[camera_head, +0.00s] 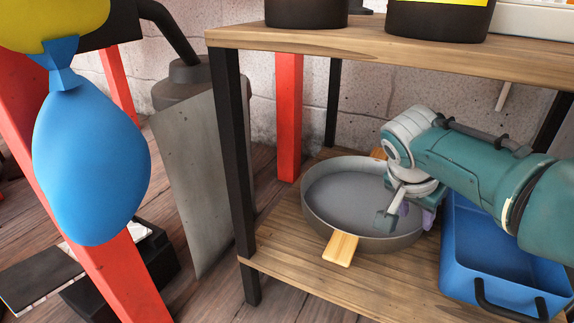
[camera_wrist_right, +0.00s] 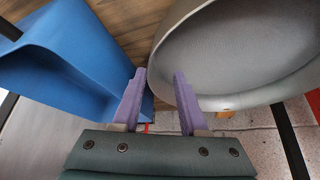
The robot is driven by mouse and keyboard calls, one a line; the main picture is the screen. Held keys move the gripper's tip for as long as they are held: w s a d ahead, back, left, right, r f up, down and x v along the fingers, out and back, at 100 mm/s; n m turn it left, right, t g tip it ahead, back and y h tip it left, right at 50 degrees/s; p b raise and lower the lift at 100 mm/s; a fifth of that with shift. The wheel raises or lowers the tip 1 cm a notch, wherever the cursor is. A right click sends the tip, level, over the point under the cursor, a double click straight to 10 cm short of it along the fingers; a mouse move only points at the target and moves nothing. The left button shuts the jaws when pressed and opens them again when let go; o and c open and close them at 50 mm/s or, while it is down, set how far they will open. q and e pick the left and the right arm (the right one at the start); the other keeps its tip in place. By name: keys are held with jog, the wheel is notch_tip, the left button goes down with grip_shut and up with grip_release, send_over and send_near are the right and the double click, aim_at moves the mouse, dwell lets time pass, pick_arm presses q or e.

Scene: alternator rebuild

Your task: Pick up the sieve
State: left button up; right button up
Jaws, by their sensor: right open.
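The sieve looks like a round grey pan (camera_head: 333,192) with wooden handles, lying on the lower wooden shelf. One handle (camera_head: 341,249) points to the front; another shows at the back, partly hidden by my right arm. My right gripper (camera_head: 405,212) is at the pan's right rim, with its fingers apart. In the right wrist view, the purple fingers (camera_wrist_right: 157,88) are open, and the pan's wall (camera_wrist_right: 163,62) shows between and just beyond their tips. I cannot tell whether they touch it. My left gripper is not in view.
A blue bin (camera_head: 465,265) with a dark handle stands right of the pan, close to my right gripper. The upper shelf (camera_head: 340,42) holds dark containers above. A black post (camera_head: 235,150) bounds the shelf's left. A blue rounded object (camera_head: 90,150) hangs at the left.

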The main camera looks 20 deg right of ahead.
aim_at(419, 222)
jog(key=b+x, duration=0.1)
jog(key=x, duration=0.1)
jog(key=b+x, duration=0.1)
jog(key=shift+s+d+f+b, duration=0.15)
jog(key=shift+s+f+b, duration=0.05)
jog(key=shift+b, duration=0.1)
jog(key=shift+d+f, duration=0.15)
jog(key=shift+d, duration=0.1)
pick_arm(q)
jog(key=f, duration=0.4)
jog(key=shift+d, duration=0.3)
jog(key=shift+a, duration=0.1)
pick_arm(e)
jog(key=shift+w+a, duration=0.1)
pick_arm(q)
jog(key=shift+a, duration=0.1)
pick_arm(e)
jog(key=shift+f, duration=0.15)
grip_shut()
dwell(0.5)
